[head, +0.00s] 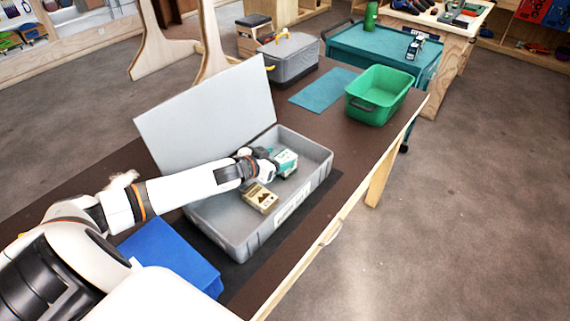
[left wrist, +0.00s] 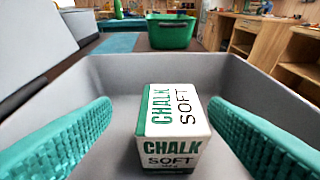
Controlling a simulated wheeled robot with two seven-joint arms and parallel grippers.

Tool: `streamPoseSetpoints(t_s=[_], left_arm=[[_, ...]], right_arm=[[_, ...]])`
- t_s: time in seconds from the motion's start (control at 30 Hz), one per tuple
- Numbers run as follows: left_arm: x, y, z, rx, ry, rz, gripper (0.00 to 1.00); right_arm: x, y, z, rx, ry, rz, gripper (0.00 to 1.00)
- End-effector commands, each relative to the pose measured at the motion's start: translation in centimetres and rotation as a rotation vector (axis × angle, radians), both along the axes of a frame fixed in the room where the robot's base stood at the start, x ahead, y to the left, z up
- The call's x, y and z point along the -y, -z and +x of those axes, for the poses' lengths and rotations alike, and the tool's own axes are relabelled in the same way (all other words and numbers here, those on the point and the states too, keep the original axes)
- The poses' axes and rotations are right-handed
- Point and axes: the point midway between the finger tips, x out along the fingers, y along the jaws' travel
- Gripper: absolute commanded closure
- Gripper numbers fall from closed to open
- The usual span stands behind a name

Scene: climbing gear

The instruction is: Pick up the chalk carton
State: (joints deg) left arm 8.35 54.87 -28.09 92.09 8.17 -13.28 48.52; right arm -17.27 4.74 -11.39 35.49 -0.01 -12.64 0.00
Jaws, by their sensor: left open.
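The chalk carton (left wrist: 171,132) is a white and green box lettered CHALK SOFT. It rests inside the grey open crate (head: 238,243), and in the head view the carton (head: 287,161) shows beside my left gripper (head: 272,163). In the left wrist view my left gripper (left wrist: 160,140) is open, with one green ribbed finger on each side of the carton. Gaps show between the fingers and the carton. My right gripper is not in view.
A brown box (head: 260,197) lies in the crate near my left arm. The crate's grey lid (head: 210,112) stands up behind it. A green bin (head: 379,95), a teal mat (head: 323,90) and a grey case (head: 290,60) stand farther back.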

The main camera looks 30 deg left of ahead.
Motion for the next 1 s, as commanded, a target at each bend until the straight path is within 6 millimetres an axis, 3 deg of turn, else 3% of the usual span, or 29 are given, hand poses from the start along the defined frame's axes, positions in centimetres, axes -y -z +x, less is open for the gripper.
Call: streamPoseSetpoints(t_s=[0.37, 0.67, 0.9, 1.0], left_arm=[[1.3, 2.1, 4.1, 0.001, -0.001, 0.000, 0.31], [1.4, 2.4, 4.4, 0.000, 0.001, 0.000, 0.31], [1.4, 2.4, 4.4, 0.000, 0.000, 0.000, 0.70], [1.4, 2.4, 4.4, 0.000, 0.000, 0.000, 0.81]], right_arm=[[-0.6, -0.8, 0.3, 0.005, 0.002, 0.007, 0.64], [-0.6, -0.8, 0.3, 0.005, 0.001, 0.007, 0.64], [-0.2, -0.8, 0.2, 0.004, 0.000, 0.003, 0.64], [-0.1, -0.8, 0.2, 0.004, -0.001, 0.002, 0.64]])
